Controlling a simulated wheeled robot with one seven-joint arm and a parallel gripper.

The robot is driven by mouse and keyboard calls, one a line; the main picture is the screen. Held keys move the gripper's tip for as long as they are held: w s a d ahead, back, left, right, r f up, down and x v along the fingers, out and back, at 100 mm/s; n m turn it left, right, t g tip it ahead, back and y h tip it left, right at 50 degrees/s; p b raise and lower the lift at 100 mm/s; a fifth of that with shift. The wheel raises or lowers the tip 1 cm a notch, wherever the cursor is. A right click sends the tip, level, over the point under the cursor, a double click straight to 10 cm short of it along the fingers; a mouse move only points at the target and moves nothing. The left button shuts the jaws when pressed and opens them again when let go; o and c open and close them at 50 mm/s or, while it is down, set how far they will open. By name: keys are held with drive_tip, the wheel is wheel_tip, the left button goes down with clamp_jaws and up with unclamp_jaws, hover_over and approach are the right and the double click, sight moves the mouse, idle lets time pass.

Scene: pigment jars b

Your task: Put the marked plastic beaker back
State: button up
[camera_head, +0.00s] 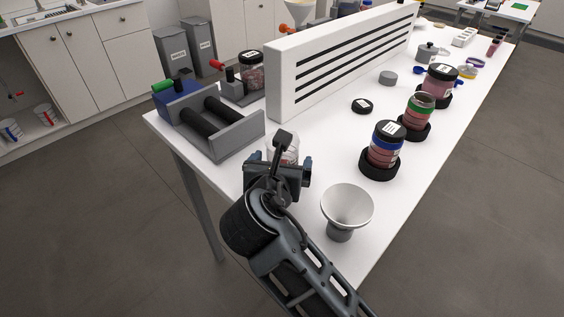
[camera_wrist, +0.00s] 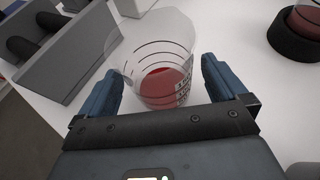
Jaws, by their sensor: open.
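The plastic beaker (camera_wrist: 152,45) is clear, with dark graduation lines, a label strip on its right side and red pigment at the bottom. In the wrist view it stands between the two blue fingers of my gripper (camera_wrist: 160,88), which are open with a gap on the sides. In the head view my gripper (camera_head: 278,172) is at the near left of the white table, and the beaker (camera_head: 284,147) shows only partly behind it. The beaker's base and any contact with the table are partly hidden by my gripper.
A grey roller mill (camera_head: 228,137) stands left of the beaker, with a white slotted panel (camera_head: 325,65) behind. A jar with a blue band (camera_head: 385,150) sits in a black ring; several more jars stand beyond. A black lid (camera_head: 362,106) lies mid-table.

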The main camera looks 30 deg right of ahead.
drive_tip(key=v, duration=1.1)
drive_tip(key=shift+s+a, duration=0.15)
drive_tip(key=shift+a, duration=0.05)
